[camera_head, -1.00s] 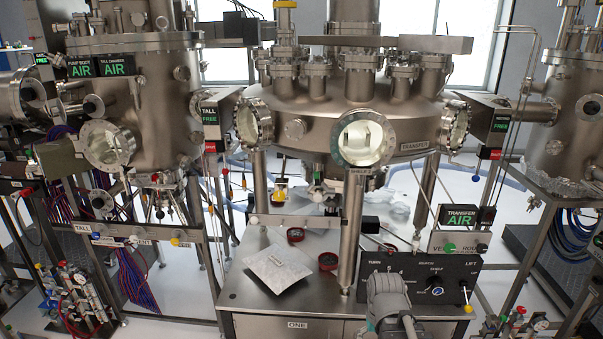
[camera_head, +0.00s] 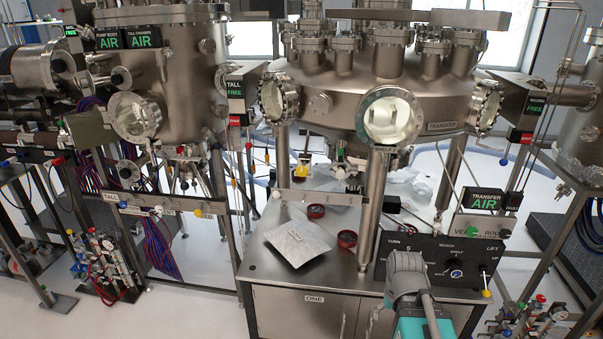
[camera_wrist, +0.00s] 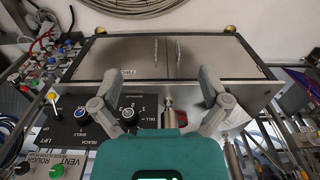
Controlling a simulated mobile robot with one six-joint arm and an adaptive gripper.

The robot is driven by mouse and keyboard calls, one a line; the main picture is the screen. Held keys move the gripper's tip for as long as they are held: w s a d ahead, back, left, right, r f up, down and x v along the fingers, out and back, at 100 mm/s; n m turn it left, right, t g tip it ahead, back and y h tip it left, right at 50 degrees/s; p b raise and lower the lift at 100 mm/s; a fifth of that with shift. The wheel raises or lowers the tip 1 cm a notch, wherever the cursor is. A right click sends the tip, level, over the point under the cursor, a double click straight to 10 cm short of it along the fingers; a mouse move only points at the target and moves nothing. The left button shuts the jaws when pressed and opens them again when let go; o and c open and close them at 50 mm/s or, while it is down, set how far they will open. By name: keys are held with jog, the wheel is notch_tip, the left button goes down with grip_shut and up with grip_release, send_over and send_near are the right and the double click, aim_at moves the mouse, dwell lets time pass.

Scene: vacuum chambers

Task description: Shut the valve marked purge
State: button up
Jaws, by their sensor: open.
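I cannot read a purge mark on any valve in these views. Small valves with red, blue and white knobs crowd a gas panel (camera_head: 103,262) at the lower left in the head view. Another cluster of small valves (camera_head: 535,322) is at the lower right, partly cut off. A rail marked TALL (camera_head: 150,209) carries small blue, white and yellow handles. My gripper (camera_wrist: 163,92) is open and empty in the wrist view, above a bench with a steel top. In the head view my grey and teal arm end is at the bottom, its fingers not clear.
The transfer chamber (camera_head: 345,85) stands over a steel bench marked ONE (camera_head: 262,262), with a foil packet (camera_head: 298,243) on it. A black control box (camera_head: 440,262) stands at its right front. A vent and rough box (camera_head: 482,226) is behind. Floor is clear at the lower left.

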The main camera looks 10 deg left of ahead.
jog(key=w+r+n+t+h, duration=0.2)
jog(key=w+n+t+h, duration=0.3)
jog(key=w, duration=0.5)
jog(key=n+t+y, duration=0.4)
jog(key=n+t, duration=0.9)
jog(key=n, duration=1.3)
send_near(302, 171)
jog(key=s, duration=0.4)
jog(key=shift+w+f, duration=0.1)
jog(key=shift+w+m, duration=0.1)
jog(key=shift+m, duration=0.2)
jog(key=w, duration=1.3)
jog(key=shift+w+d, duration=0.3)
jog(key=shift+w, duration=0.05)
